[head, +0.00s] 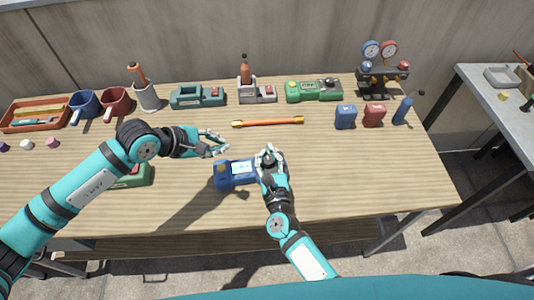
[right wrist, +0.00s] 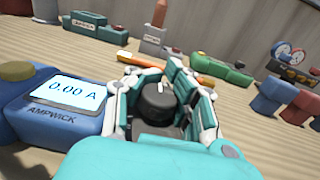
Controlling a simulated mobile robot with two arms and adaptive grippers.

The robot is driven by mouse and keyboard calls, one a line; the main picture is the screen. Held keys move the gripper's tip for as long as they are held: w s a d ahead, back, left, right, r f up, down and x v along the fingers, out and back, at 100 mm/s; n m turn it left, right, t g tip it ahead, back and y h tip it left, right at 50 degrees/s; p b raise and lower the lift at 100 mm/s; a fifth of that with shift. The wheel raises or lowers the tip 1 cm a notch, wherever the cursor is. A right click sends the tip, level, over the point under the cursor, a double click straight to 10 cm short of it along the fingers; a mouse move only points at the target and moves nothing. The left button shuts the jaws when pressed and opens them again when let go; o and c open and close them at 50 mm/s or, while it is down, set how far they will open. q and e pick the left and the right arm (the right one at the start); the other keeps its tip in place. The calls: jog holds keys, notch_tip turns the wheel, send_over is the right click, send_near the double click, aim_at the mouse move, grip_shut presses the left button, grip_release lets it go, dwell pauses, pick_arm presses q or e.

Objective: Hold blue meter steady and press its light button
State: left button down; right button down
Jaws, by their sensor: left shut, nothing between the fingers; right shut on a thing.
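The blue meter (head: 222,181) lies on the wooden table in front of me. Its lit screen reads 0.00 A in the right wrist view (right wrist: 68,92), with AMPWICK printed below. A round yellowish button (head: 221,169) sits on its left end, and a dark dial (right wrist: 158,100) on its right end. My right gripper (head: 268,156) is shut on the meter's right end, its fingers on both sides of the dial. My left gripper (head: 222,145) is shut and empty, above and behind the meter's left end, apart from it.
A green device (head: 136,176) lies left of the meter, partly behind my left arm. Green devices (head: 314,90), mugs (head: 116,102) and gauges (head: 382,75) line the back.

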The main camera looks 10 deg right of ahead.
jog(key=c, duration=1.2)
grip_release()
jog(key=shift+s+f, duration=0.15)
jog(key=shift+f, duration=0.05)
jog(key=o, duration=0.7)
jog(key=shift+r, duration=0.15)
jog(key=shift+c, duration=0.2)
jog(key=shift+s+d+r, duration=0.1)
jog(key=shift+s+d, duration=0.05)
jog(key=shift+s, duration=2.05)
jog(key=shift+s+d, duration=0.1)
jog(key=shift+s, duration=2.1)
